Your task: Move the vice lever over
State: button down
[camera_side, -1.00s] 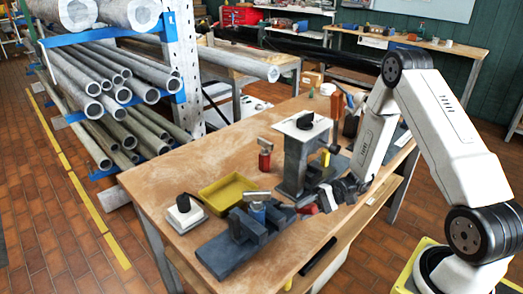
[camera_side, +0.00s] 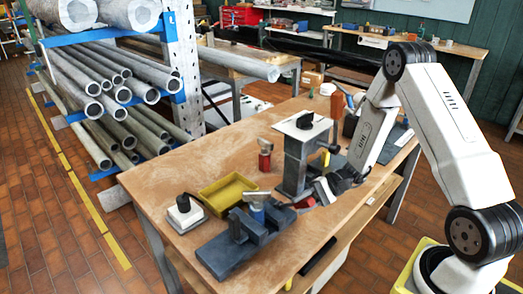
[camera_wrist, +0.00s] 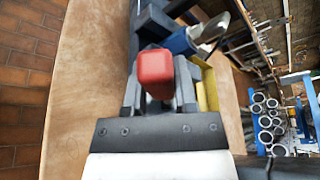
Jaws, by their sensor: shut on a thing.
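The dark vice (camera_side: 238,240) stands at the front of the wooden bench, with a blue cylindrical part (camera_side: 257,206) with a metal top held upright at its jaws. The red end of the vice lever (camera_wrist: 155,72) sits between the fingers of my gripper (camera_wrist: 158,92) in the wrist view. My gripper (camera_side: 316,194) is shut on this red end, to the right of the vice in the side view. The lever's shaft is mostly hidden behind the red end and the fingers.
A grey post stand with a flat top plate (camera_side: 292,124) rises just behind my gripper. A yellow tray (camera_side: 228,190), a red cylinder part (camera_side: 265,155) and a white block with a black knob (camera_side: 185,213) stand on the bench (camera_side: 180,170). The bench's front right is clear.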

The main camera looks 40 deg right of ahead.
jog(key=shift+w+r+m+g, duration=0.3)
jog(key=shift+w+r+m, duration=0.1)
jog(key=shift+w+r, duration=0.05)
jog(key=shift+c, duration=2)
grip_release()
jog(key=shift+d, duration=0.1)
jog(key=v, duration=0.7)
jog(key=shift+s+d, duration=0.2)
jog(key=shift+d, duration=0.1)
jog(key=shift+r, duration=0.15)
